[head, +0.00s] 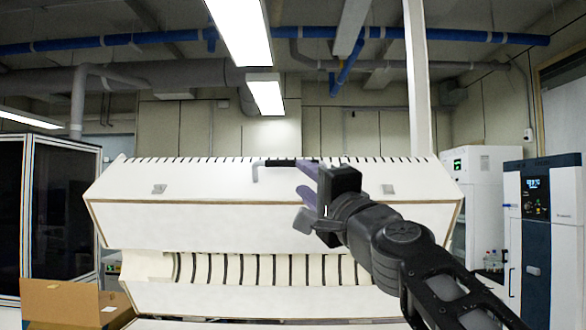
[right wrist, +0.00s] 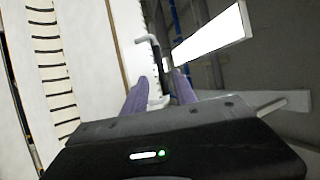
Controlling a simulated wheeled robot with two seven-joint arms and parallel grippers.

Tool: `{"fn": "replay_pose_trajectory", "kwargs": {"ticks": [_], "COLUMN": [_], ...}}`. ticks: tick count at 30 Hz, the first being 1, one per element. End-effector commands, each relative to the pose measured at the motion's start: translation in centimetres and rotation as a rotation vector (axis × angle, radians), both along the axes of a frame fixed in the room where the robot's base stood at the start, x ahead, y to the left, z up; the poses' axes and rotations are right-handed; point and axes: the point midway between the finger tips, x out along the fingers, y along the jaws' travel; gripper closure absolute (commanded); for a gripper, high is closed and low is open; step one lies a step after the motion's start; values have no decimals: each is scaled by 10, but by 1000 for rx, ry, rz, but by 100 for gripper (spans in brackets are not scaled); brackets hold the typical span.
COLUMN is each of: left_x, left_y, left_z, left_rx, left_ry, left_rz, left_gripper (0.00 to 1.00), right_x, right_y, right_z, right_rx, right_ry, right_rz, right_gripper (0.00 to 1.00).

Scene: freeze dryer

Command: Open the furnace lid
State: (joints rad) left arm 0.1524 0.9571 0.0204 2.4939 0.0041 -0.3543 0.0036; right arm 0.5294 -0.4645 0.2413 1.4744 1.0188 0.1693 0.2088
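The furnace is a long white cabinet; its lid (head: 210,214) is raised at the front, with a slotted interior (head: 270,270) showing below it. A handle (head: 283,163) with a dark bar and pale bent ends sits at the lid's upper edge. It also shows in the right wrist view (right wrist: 154,52). My right gripper (head: 306,190), with purple fingers, is at the handle's right end. In the right wrist view my right gripper (right wrist: 160,76) has its fingers apart, with the handle's near end between them; contact cannot be made out. My left gripper is not in view.
A cardboard box (head: 65,303) stands at the lower left, by a dark glass-fronted enclosure (head: 62,205). A white and blue cabinet (head: 540,230) with a display stands at the right. A white post (head: 417,80) rises behind the furnace. Pipes and lights run overhead.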

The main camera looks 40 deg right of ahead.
Motion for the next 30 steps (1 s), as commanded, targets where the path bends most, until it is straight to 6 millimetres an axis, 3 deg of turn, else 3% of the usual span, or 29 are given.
{"fn": "replay_pose_trajectory", "kwargs": {"ticks": [8,21,30], "left_x": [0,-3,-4], "left_y": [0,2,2], "left_z": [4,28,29], "left_rx": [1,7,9], "left_ry": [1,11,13], "left_rz": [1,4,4], "left_gripper": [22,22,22], "right_x": [8,64,71], "right_y": [-2,-17,-19], "right_z": [4,27,28], "right_rx": [2,0,0], "right_ry": [1,1,0], "right_rz": [-1,-1,-2], "right_gripper": [67,67,67]}}
